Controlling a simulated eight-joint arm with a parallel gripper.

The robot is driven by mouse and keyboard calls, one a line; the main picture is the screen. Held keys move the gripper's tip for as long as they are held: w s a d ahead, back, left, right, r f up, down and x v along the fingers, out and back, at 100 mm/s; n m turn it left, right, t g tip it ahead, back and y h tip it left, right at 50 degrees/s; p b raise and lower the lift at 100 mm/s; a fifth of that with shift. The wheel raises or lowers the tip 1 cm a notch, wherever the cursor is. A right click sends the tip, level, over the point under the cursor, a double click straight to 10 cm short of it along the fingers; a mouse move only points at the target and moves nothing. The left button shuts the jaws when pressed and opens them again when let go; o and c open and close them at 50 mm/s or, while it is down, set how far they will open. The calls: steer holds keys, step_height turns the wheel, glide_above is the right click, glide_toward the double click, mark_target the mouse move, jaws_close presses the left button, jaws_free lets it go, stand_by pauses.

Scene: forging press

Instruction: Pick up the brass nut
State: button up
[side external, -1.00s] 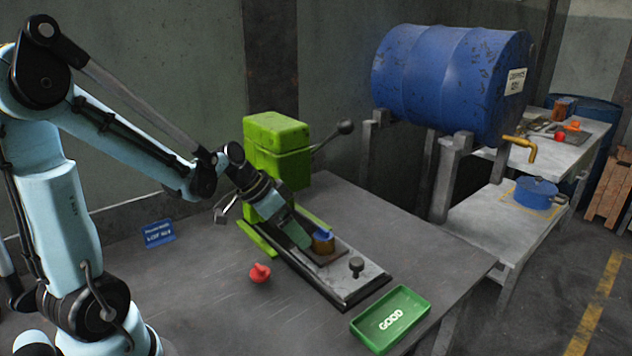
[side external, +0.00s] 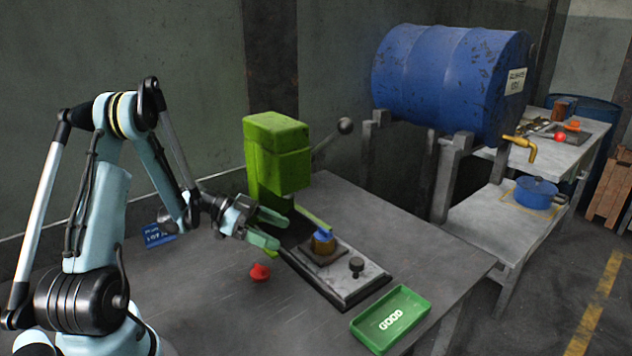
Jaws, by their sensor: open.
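A small brass-coloured piece (side external: 322,247), which looks like the brass nut, sits on a brown square plate on the press base. A blue piece (side external: 323,235) sits on top of it, so its upper face is hidden. My gripper (side external: 277,231) is in front of the green press column, to the left of the brass piece and apart from it. Its two green-tipped fingers are spread, with nothing between them.
The green press (side external: 277,155) with its ball-ended lever stands behind. A red knob-shaped piece (side external: 260,272) lies on the table left of the press base (side external: 345,285), which carries a dark knob (side external: 356,266). A green GOOD tray (side external: 425,306) lies at front right, empty.

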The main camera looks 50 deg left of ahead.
mark_target(317, 234)
steer(key=w+d, duration=0.3)
steer(key=d, duration=0.1)
steer(key=w+d, duration=0.4)
steer(key=shift+w+d, duration=0.1)
steer(key=shift+w, duration=0.05)
steer(key=shift+w+d+f, duration=0.2)
steer(key=shift+w, duration=0.05)
jaws_close()
stand_by(0.3)
